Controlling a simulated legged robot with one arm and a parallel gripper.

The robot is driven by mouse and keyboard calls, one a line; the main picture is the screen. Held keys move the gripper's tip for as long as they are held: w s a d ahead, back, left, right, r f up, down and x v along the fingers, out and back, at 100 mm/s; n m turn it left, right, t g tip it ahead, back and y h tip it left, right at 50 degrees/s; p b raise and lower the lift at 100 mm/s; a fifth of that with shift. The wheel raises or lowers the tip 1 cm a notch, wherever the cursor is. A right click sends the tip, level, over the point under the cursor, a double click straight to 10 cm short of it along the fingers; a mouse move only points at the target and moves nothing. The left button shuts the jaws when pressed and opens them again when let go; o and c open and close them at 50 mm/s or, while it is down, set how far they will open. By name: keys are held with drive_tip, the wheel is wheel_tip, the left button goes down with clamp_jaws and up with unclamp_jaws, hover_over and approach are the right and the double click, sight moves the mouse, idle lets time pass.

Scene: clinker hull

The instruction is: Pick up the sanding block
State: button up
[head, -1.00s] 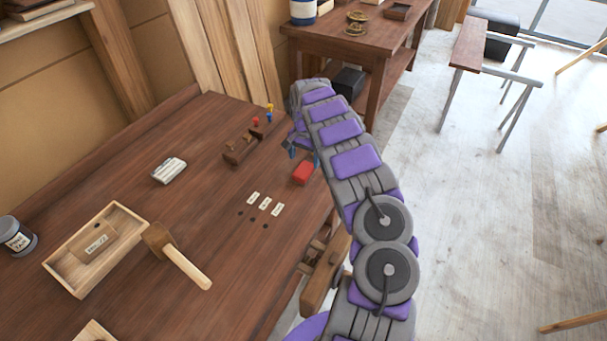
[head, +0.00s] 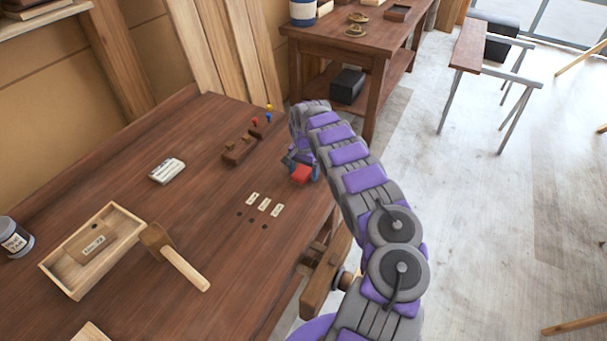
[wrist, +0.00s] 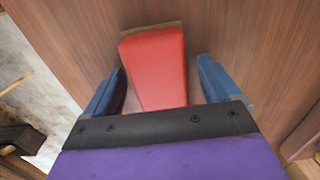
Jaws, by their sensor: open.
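The red sanding block (head: 301,175) lies on the workbench near its right edge. In the wrist view the sanding block (wrist: 155,65) is a red wedge-like shape with a thin tan edge along its far side. My gripper (head: 303,163) is over the block, with its fingers pointing down to the bench. In the wrist view my gripper (wrist: 162,70) is open, with one blue finger on each side of the block. Gaps show between block and fingers, narrower on the left. The near end of the block is hidden behind the gripper's dark palm edge.
On the workbench (head: 200,215) stand a wooden tray (head: 68,283), a mallet (head: 180,265), a white-grey block (head: 167,171), a brown rack (head: 242,150) and small label cards (head: 264,204). A vise (head: 325,275) is on the bench's front edge.

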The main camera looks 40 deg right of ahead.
sight(303, 170)
drive_tip(key=shift+r, duration=0.1)
drive_tip(key=c, duration=1.1)
drive_tip(key=shift+r, duration=0.4)
wheel_tip(303, 170, up, 3)
drive_tip(key=shift+r+p, duration=0.1)
drive_tip(key=shift+p, duration=0.35)
drive_tip(key=s+a, duration=0.3)
drive_tip(key=s, duration=0.1)
drive_tip(key=s+a+p, duration=0.1)
drive_tip(key=s+a, duration=0.2)
drive_tip(key=s, duration=0.1)
drive_tip(key=s+a+r, duration=0.1)
drive_tip(key=s+a, duration=0.2)
drive_tip(key=s, duration=0.1)
drive_tip(key=shift+s+a+p, duration=0.3)
drive_tip(key=shift+a+p, duration=0.05)
drive_tip(key=shift+p, duration=0.05)
